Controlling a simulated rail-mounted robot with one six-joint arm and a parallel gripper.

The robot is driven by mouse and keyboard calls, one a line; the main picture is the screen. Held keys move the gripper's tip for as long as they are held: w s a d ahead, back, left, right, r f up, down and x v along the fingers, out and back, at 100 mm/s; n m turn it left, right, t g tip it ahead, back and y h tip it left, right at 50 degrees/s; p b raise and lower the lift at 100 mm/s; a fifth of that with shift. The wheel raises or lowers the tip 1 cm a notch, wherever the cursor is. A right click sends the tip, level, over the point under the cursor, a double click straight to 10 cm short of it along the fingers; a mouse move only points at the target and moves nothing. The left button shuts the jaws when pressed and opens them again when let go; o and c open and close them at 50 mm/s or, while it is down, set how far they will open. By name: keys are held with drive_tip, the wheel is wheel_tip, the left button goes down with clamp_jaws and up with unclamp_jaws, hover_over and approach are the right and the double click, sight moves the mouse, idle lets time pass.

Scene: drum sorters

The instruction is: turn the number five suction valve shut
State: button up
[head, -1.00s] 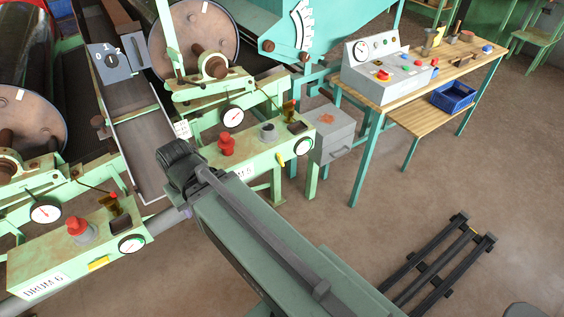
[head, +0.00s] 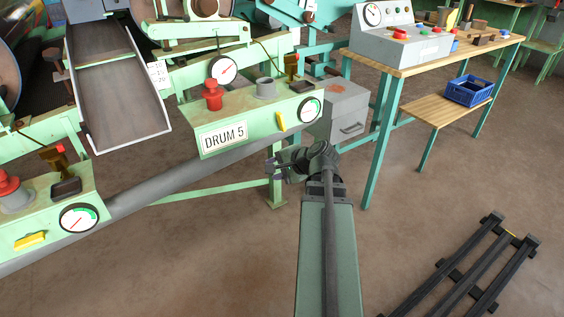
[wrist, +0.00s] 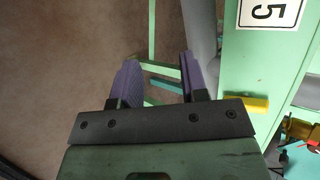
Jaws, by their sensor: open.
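The drum 5 box (head: 243,128) is pale green with a DRUM 5 label (head: 223,136) on its front. A yellow handle (head: 281,121) stands nearly upright on that front, between the label and a round gauge (head: 310,110). My gripper (head: 271,168) is below the handle in the head view, apart from the box. In the wrist view my open gripper (wrist: 158,78) has two purple fingers with nothing between them. The yellow handle (wrist: 246,104) shows there to their right, near the label (wrist: 272,12).
A grey pipe (head: 190,169) runs below the box. A red knob (head: 212,95) and a second gauge (head: 223,69) sit above. A grey metal box (head: 345,108) and a wooden bench (head: 430,53) stand right. Black rails (head: 465,265) lie on the floor.

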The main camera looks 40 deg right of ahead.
drive_tip(key=d+f+m+t+h+b, duration=0.2)
drive_tip(key=d+m+t+b, duration=0.15)
drive_tip(key=d+m, duration=0.3)
drive_tip(key=m+t+h+p, duration=0.3)
drive_tip(key=m+t+h, duration=0.1)
drive_tip(key=m, duration=0.7)
approach(283, 123)
drive_tip(key=w, duration=0.3)
drive_tip(key=w+d, duration=0.1)
drive_tip(key=w, duration=0.3)
drive_tip(key=w+d, duration=0.1)
drive_tip(key=w, duration=0.2)
drive_tip(key=shift+w+d, duration=0.15)
drive_tip(key=shift+w, duration=0.15)
clamp_jaws()
